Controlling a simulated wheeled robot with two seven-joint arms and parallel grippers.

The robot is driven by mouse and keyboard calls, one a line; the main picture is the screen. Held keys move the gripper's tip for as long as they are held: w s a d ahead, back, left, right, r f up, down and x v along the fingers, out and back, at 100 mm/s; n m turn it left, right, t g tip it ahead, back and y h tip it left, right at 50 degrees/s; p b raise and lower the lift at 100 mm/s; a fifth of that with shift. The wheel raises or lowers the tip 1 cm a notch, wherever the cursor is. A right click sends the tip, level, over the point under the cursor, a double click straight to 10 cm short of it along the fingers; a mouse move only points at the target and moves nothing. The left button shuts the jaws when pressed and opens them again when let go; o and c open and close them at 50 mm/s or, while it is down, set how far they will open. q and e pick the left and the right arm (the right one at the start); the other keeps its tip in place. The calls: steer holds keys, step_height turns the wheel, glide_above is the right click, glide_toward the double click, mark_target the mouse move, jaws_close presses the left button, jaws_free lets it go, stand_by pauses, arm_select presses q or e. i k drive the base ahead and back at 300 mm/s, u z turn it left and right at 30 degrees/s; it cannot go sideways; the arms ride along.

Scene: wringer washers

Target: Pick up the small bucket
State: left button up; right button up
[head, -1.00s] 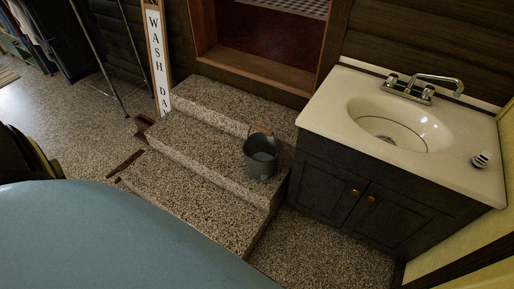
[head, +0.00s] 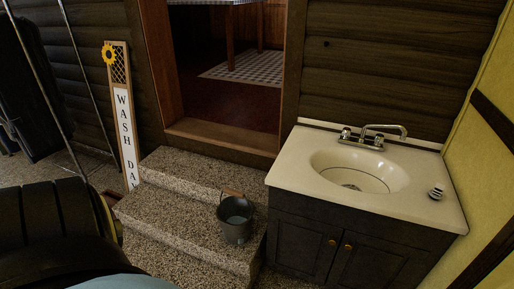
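The small bucket (head: 236,222) is grey metal with a wooden grip on its handle. In the head view it stands upright on a speckled stone step (head: 185,213), near the right end of the stairs and just left of the sink cabinet. Its handle is raised above the rim, and nothing is touching it except the step. Neither of my grippers can be made out in the head view.
A dark cabinet (head: 300,245) with a white sink (head: 285,176) stands right of the bucket. A dark slatted shape (head: 45,215) and a blue surface (head: 130,281) fill the lower left.

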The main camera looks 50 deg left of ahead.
mark_target(235, 214)
steer(key=z, duration=0.1)
steer(key=i, duration=0.65)
steer(key=u, duration=2.25)
steer(key=i, duration=0.5)
steer(key=u, duration=0.05)
steer(key=k, duration=0.5)
steer(key=u, duration=2.1)
steer(key=i, duration=0.6)
steer(key=z, duration=1.85)
steer(key=i, duration=0.5)
